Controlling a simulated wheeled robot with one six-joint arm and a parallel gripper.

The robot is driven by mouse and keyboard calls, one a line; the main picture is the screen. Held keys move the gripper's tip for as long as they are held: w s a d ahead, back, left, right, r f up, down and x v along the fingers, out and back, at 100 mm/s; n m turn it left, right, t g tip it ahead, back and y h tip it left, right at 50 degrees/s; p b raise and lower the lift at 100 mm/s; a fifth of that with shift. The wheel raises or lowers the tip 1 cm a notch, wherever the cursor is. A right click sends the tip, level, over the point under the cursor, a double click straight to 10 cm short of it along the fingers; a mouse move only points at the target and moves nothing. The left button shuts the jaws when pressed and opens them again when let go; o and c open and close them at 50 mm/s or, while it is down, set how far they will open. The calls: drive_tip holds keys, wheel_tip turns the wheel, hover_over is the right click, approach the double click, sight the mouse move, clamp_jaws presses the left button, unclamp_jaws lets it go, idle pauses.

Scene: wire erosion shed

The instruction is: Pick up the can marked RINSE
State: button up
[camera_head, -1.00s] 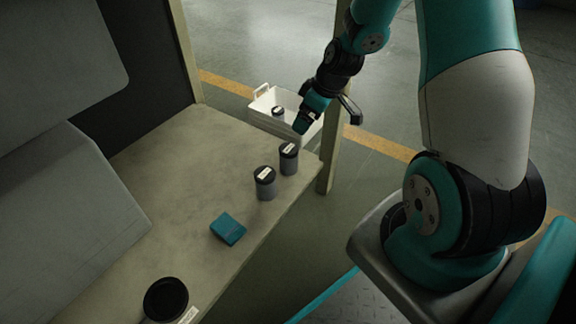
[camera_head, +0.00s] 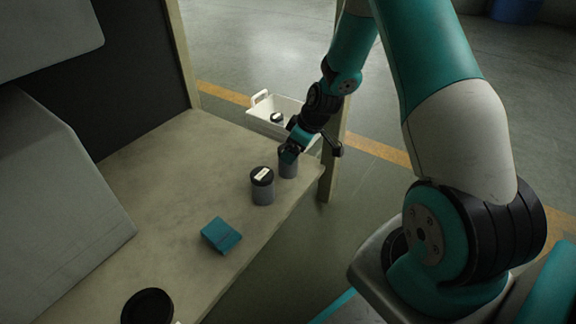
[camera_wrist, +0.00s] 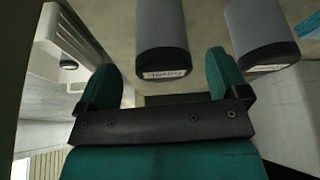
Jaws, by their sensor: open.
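Two grey cans with black lids and white labels stand on the bench. The nearer can (camera_head: 262,192) is clear of my gripper; the farther can (camera_head: 288,168) is partly hidden behind it. A similar can (camera_head: 277,118) is in the white bin. The label writing is too small to read surely, so I cannot tell which can is marked RINSE. My gripper (camera_head: 290,150) is open at the farther can. In the wrist view, one can (camera_wrist: 163,30) lies in line with the gap between the teal fingers; another can (camera_wrist: 260,30) is outside the right finger.
The white bin (camera_head: 259,118) stands beyond the bench's far end, near an upright post (camera_head: 334,165). A teal block (camera_head: 221,235) and a black round-topped object (camera_head: 148,306) are on the bench (camera_head: 175,185). A grey machine housing (camera_head: 60,190) bounds the left.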

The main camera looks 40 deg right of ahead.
sight(285, 171)
drive_tip(key=b+x, duration=0.4)
drive_tip(key=x, duration=0.1)
drive_tip(key=shift+r, duration=0.1)
drive_tip(key=shift+c, duration=0.4)
drive_tip(key=c, duration=1)
